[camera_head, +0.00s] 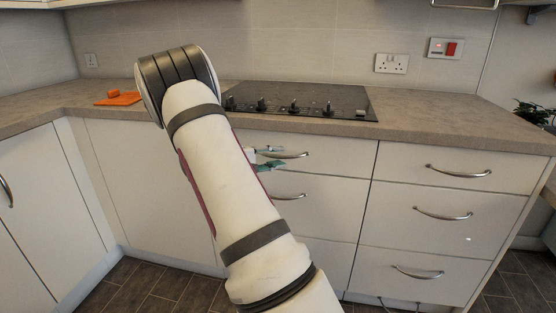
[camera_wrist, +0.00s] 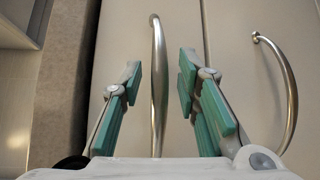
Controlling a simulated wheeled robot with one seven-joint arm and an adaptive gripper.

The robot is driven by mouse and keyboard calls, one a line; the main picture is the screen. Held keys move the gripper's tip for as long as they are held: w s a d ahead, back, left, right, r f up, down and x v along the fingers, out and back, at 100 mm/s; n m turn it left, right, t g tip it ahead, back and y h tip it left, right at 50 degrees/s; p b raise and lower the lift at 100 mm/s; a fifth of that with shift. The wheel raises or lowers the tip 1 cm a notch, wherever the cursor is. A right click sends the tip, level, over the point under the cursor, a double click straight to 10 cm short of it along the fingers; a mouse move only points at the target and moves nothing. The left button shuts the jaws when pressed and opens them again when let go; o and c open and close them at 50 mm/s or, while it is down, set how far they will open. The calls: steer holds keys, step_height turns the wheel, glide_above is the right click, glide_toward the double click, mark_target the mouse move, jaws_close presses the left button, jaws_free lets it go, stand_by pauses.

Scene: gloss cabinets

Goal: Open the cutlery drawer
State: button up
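The top drawer under the hob (camera_head: 340,150) has a white front and appears shut. Its curved metal handle (camera_head: 296,155) is partly hidden by my gripper (camera_head: 269,159) in the head view. In the wrist view the same handle (camera_wrist: 157,60) runs between the two green-padded fingers of my gripper (camera_wrist: 160,82). The fingers are open, one on each side of the handle, with a visible gap to it on both sides. I cannot tell whether the fingertips reach past the bar in depth. No label shows which drawer holds cutlery.
The lower drawer's handle (camera_head: 289,197) is close below; it also shows in the wrist view (camera_wrist: 291,90). Several more drawers (camera_head: 445,195) stand to the right. The worktop (camera_head: 430,121) overhangs the fronts and carries a black hob (camera_head: 300,100) and an orange board (camera_head: 119,99).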

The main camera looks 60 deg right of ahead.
steer(key=shift+s+d, duration=0.2)
steer(key=shift+d, duration=0.3)
jaws_close()
